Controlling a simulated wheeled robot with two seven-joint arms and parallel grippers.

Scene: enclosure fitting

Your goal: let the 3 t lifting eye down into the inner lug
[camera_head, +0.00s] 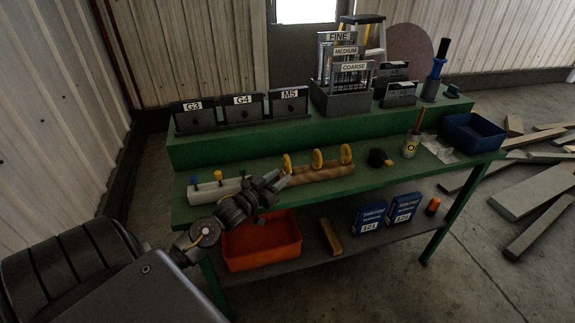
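Three yellow lifting eyes stand in a row on a brown wooden block (330,173) on the green bench: a left one (287,163), a middle one (317,158) and a right one (346,153). Their load markings are too small to read. My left gripper (281,181) is at the block's left end, close by the left eye; its fingers are too small and dark to show whether they hold anything. A pale bar (212,190) with small blue and yellow pieces on top lies to the left, partly behind my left arm. I cannot make out which part is the inner lug. My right gripper is out of view.
A black round piece (377,158), an oil can (411,145) and a blue bin (473,132) stand to the right on the bench. The raised back shelf holds panels G3 (194,116), G4 and M5. An orange bin (262,245) sits below.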

